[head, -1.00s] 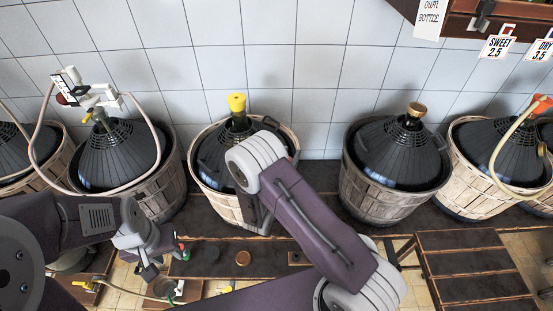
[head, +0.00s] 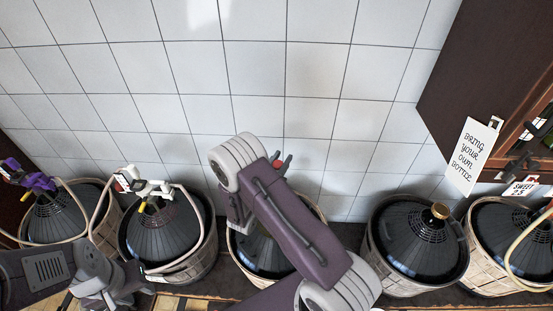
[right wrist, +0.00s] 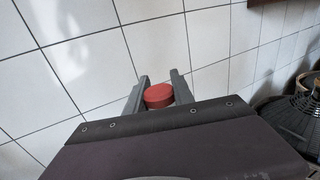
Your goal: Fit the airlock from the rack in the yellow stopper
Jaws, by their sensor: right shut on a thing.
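My right gripper (head: 281,164) is raised in front of the tiled wall, above the middle demijohn. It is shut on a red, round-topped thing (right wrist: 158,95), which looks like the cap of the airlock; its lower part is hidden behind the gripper. The middle demijohn (head: 259,252) stands in its basket, mostly covered by my right arm. The yellow stopper is hidden behind that arm in the head view and is not in the right wrist view. My left gripper (head: 117,300) is low at the left; its fingertips are too small to read. The rack is not in view.
A demijohn with a white valve device (head: 150,187) and hose stands left of the middle one, and one with a purple device (head: 38,182) further left. A corked demijohn (head: 414,247) stands at right. A wooden cabinet (head: 470,90) with a hanging sign (head: 473,156) juts in upper right.

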